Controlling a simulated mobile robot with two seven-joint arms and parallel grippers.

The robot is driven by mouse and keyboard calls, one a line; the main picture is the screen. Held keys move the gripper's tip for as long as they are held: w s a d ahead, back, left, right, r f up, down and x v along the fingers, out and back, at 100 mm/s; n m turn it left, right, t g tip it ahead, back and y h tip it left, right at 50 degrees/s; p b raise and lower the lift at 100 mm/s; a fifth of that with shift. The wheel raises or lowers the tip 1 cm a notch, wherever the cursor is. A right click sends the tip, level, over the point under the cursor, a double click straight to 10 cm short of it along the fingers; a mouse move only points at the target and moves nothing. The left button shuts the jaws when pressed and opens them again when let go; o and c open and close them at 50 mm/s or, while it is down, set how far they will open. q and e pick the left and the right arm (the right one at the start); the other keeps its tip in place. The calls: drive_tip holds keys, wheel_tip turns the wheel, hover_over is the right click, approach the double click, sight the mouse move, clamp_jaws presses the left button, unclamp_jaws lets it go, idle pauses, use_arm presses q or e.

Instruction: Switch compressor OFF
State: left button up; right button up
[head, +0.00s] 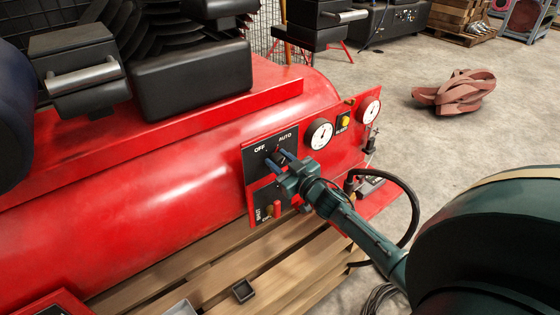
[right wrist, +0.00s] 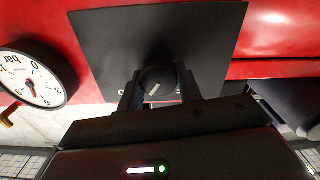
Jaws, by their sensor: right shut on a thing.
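The red compressor (head: 150,190) lies on a wooden pallet in the head view. Its black switch plate (head: 257,163) is marked OFF on the left and AUTO on the right; it also shows in the right wrist view (right wrist: 105,45). The dark round switch knob (right wrist: 155,80) has a short pale mark, tilted in the right wrist view. My right gripper (head: 277,158) is at the plate, its fingers on both sides of the knob and shut on it. In the head view the fingers largely hide the knob, so I cannot tell which label it points to. My left gripper is not seen.
A black hose (head: 412,205) loops at the right.

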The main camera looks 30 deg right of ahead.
drive_tip(key=shift+n, duration=0.7)
drive_tip(key=n, duration=0.2)
drive_tip(key=shift+a+n, duration=0.1)
drive_tip(key=shift+n, duration=0.2)
drive_tip(key=n, duration=0.4)
drive_tip(key=shift+a+f+n, duration=0.1)
drive_tip(key=shift+f+n, duration=0.05)
drive_tip(key=shift+n, duration=0.15)
drive_tip(key=n+b, duration=0.1)
drive_tip(key=n, duration=0.2)
drive_tip(key=shift+f+n, duration=0.1)
drive_tip(key=shift+n, duration=1)
